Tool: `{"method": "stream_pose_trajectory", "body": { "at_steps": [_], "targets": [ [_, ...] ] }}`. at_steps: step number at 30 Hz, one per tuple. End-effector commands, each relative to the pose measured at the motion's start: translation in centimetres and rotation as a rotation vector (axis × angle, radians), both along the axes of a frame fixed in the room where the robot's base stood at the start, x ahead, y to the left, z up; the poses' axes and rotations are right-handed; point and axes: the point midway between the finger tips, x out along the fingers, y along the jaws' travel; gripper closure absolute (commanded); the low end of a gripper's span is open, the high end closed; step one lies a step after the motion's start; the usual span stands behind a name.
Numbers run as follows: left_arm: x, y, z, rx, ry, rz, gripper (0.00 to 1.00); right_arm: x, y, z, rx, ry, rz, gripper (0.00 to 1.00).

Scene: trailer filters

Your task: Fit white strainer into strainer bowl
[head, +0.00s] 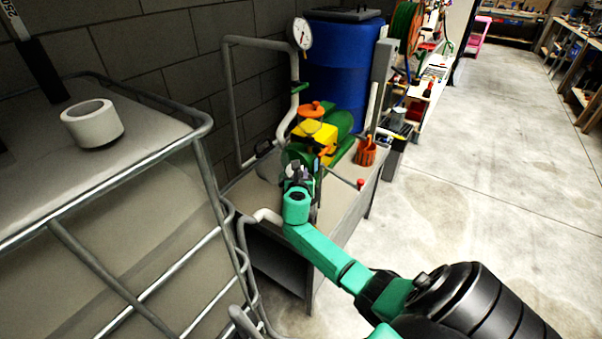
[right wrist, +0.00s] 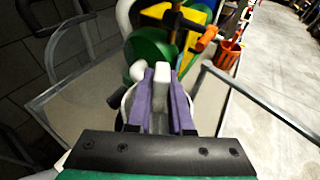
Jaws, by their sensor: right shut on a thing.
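My right gripper (head: 299,172) reaches over the bench beside the green and yellow pump assembly. In the right wrist view its purple fingers (right wrist: 160,108) are closed on a pale, narrow part (right wrist: 161,120). More of a white rounded thing (right wrist: 128,101) shows behind and beside the fingers; it looks like the white strainer, but most of it is hidden. A clear, greyish rounded shape (head: 270,166) next to the gripper may be the strainer bowl; I cannot tell for sure, nor whether the held part touches it. My left gripper is out of view.
The pump has a yellow block (head: 316,136) and an orange knob (head: 311,109). An orange cup (head: 366,152) stands at right on the bench (head: 341,205). A blue barrel (head: 343,60) stands behind. A white roll (head: 92,123) lies on the caged tank at left. The floor at right is clear.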

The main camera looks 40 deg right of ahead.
Motion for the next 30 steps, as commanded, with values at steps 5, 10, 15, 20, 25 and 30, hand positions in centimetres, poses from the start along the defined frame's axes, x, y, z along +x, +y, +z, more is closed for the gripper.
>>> {"method": "stream_pose_trajectory", "body": {
  "at_steps": [5,10,15,20,25,30],
  "targets": [
    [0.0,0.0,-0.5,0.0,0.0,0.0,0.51,0.0,0.0,-0.5,-0.001,-0.001,0.0,1.0],
    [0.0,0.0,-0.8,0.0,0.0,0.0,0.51,0.0,0.0,-0.9,-0.001,-0.001,0.0,1.0],
    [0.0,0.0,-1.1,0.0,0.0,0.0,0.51,0.0,0.0,-1.4,-0.001,-0.001,0.0,1.0],
    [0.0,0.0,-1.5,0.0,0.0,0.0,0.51,0.0,0.0,-1.8,-0.001,-0.001,0.0,1.0],
    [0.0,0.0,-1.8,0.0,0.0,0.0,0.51,0.0,0.0,-2.2,0.0,-0.001,0.001,1.0],
    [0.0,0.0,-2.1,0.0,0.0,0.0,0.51,0.0,0.0,-2.6,0.0,-0.001,0.001,1.0]
  ]
}}
